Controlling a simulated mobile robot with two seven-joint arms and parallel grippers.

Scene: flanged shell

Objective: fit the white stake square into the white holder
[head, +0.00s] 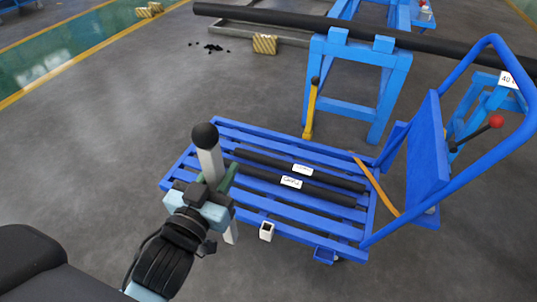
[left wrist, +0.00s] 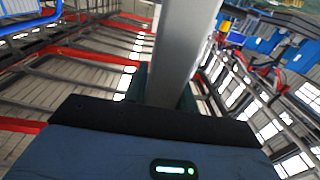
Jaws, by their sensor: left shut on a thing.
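The white stake (head: 208,160) is a square white post with a black ball on top. My left gripper (head: 216,186) is shut on it and holds it nearly upright, leaning slightly. Its lower end (head: 232,235) shows below the gripper, left of the white holder and apart from it in the picture. The stake also rises between the jaws in the left wrist view (left wrist: 176,55). The white holder (head: 266,231) is a short square socket with a dark open top on the near side of the blue cart. My right gripper is not in view.
The slatted blue cart (head: 300,222) carries dark bars with white labels. A yellow stake (head: 311,110) stands at its far side, and an orange strap (head: 377,187) crosses its right end. A blue stand (head: 357,85) supports a long black bar behind.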

